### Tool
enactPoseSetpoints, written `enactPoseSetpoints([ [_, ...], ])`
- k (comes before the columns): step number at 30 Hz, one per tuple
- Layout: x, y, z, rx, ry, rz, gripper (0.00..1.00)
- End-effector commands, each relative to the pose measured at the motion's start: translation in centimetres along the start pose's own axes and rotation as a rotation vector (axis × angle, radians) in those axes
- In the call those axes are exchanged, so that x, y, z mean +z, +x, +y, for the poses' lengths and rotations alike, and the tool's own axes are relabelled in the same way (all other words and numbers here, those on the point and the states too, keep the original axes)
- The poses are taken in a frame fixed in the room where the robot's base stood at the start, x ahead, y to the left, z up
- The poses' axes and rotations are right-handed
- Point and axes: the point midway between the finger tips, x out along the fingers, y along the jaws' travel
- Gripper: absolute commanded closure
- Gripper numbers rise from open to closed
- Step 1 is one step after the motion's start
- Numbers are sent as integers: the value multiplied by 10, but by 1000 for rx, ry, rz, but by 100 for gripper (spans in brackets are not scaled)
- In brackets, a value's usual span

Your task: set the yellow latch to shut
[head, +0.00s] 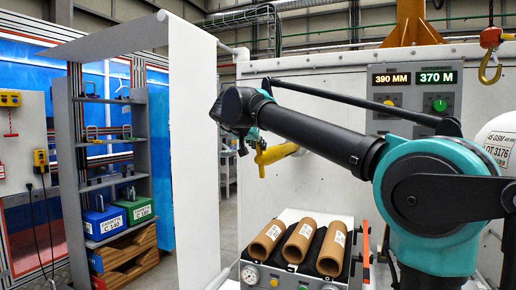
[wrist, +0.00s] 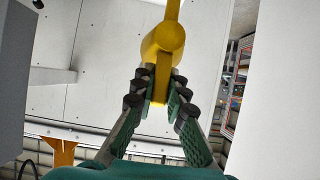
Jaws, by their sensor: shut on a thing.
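The yellow latch (head: 277,153) sticks out at the left end of the white wall panel in the head view, its arm running roughly level with a short end hanging down. In the wrist view the yellow latch (wrist: 163,40) shows a round hub with a narrow tab below it. My gripper (wrist: 160,88) has its green fingers closed on that tab, one on each side. In the head view my gripper (head: 254,135) reaches down to the latch from above; its fingertips are partly hidden there.
A large white panel (head: 198,140) stands left of the latch. Below are brown tubes (head: 302,242) on a black rack. A shelf (head: 103,180) holds blue and green boxes. Two displays (head: 413,78) sit on the wall behind my arm. A yellow hook (head: 490,68) hangs at the right.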

Motion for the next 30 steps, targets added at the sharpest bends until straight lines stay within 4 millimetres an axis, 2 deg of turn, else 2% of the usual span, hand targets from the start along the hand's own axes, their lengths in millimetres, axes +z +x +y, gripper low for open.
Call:
enactPoseSetpoints([
  [18,-1,2,0,1,1,-42,100],
  [19,-1,2,0,1,1,-42,85],
  [24,-1,2,0,1,1,-41,66],
  [30,-1,2,0,1,0,-41,66],
])
